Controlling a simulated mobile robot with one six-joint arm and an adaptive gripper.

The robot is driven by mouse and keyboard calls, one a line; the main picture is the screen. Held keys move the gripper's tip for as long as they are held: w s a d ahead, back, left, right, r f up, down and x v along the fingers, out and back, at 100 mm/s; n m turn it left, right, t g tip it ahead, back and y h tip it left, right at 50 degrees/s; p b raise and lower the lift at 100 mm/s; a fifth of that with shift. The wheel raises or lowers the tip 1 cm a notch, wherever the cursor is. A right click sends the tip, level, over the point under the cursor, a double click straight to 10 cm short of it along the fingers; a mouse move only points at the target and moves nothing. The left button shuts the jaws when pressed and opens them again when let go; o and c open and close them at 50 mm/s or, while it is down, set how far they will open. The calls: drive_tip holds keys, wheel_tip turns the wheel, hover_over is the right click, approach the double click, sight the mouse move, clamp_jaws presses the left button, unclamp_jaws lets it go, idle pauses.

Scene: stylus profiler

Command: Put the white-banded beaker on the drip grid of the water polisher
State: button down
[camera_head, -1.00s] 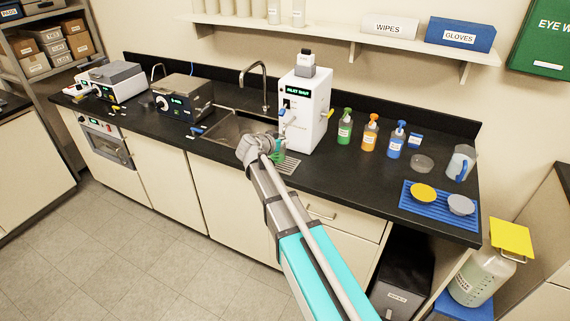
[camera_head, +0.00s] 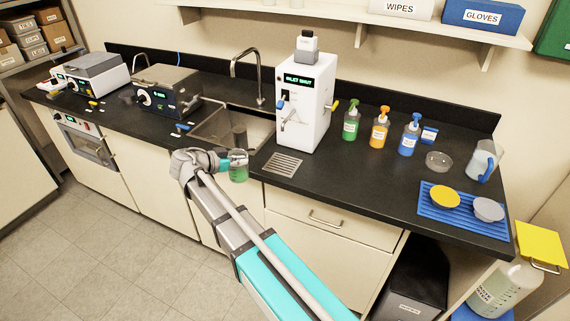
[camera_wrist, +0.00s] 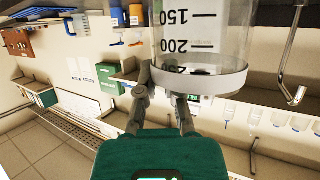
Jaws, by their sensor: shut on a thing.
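My gripper (camera_head: 231,160) is shut on a clear beaker (camera_head: 239,173) and holds it in front of the counter's front edge, near the sink. In the wrist view the beaker (camera_wrist: 203,45) shows graduations 150 and 200 and a whitish band near one end, with the fingers (camera_wrist: 165,88) against it. The water polisher (camera_head: 306,105) is a white box on the counter, its display reading "INLET SHUT". Its drip grid (camera_head: 283,164) is a flat slotted plate in front of it, bare, to the right of my gripper.
The sink (camera_head: 215,130) with its tap lies behind my gripper. Green, orange and blue bottles (camera_head: 380,130), a glass dish (camera_head: 438,161), a jug (camera_head: 484,160) and a blue mat (camera_head: 462,226) stand right of the polisher. A shelf (camera_head: 420,22) overhangs the back.

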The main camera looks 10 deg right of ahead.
drive_tip(key=shift+d, duration=0.15)
drive_tip(key=w+d, duration=0.4)
drive_tip(key=d, duration=0.3)
drive_tip(key=w+d, duration=0.3)
drive_tip(key=d, duration=0.5)
drive_tip(key=shift+w, duration=0.35)
drive_tip(key=f+b, duration=0.2)
drive_tip(key=d+f+b, duration=0.1)
drive_tip(key=shift+w+f, duration=0.25)
drive_tip(key=shift+w, duration=0.05)
drive_tip(key=shift+b, duration=0.3)
